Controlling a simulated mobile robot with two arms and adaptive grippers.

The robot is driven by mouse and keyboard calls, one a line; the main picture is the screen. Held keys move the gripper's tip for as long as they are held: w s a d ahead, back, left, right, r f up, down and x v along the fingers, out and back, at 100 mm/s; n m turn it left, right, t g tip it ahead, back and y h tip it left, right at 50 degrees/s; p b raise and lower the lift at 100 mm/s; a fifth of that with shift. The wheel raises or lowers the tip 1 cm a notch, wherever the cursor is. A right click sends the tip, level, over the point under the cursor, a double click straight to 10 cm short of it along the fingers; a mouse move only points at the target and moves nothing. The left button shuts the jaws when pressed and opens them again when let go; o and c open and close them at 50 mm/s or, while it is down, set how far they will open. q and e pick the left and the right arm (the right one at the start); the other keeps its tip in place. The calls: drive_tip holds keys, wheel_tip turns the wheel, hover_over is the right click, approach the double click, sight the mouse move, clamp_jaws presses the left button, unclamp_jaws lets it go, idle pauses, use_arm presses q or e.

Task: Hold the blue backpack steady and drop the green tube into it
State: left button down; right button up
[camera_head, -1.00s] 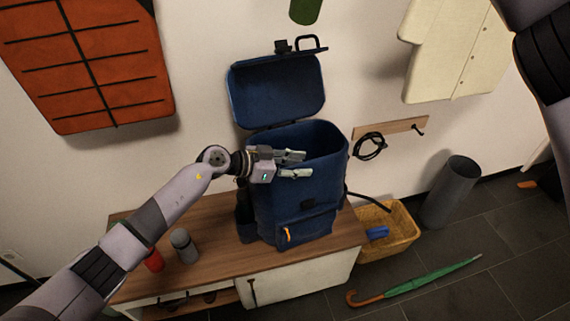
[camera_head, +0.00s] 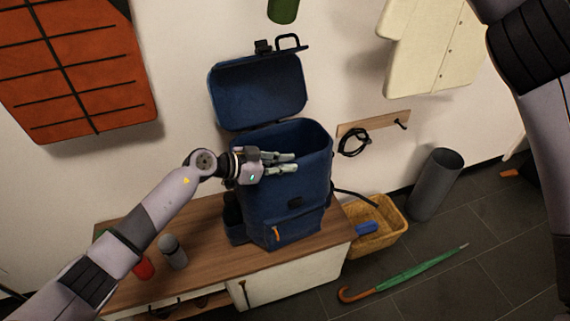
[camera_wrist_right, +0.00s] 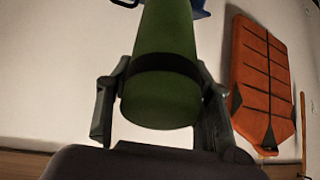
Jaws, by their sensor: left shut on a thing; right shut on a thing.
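The blue backpack (camera_head: 287,205) stands upright on the wooden bench top, its lid (camera_head: 258,92) raised against the wall and its mouth open upward. My left gripper (camera_head: 297,163) is shut on the front rim of the backpack's mouth. The green tube (camera_head: 283,8) hangs above the backpack and lid at the top edge of the head view, its upper part cut off. In the right wrist view, my right gripper (camera_wrist_right: 160,100) is shut on the green tube (camera_wrist_right: 165,45), with a dark band around it. My right gripper is outside the head view.
The bench (camera_head: 200,245) carries a grey bottle (camera_head: 173,252) and a red item (camera_head: 144,267) left of the backpack. A basket (camera_head: 385,240), grey bin (camera_head: 436,185) and green umbrella (camera_head: 415,268) are on the floor.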

idle(0.8)
drive_tip(key=shift+o, duration=0.2)
wheel_tip(320, 180, down, 13)
idle(1.3)
drive_tip(key=shift+c, duration=0.2)
drive_tip(key=o, duration=1.5)
drive_tip(key=shift+o, duration=0.2)
drive_tip(key=v, duration=1.2)
use_arm(q)
drive_tip(key=c, duration=1.6)
unclamp_jaws()
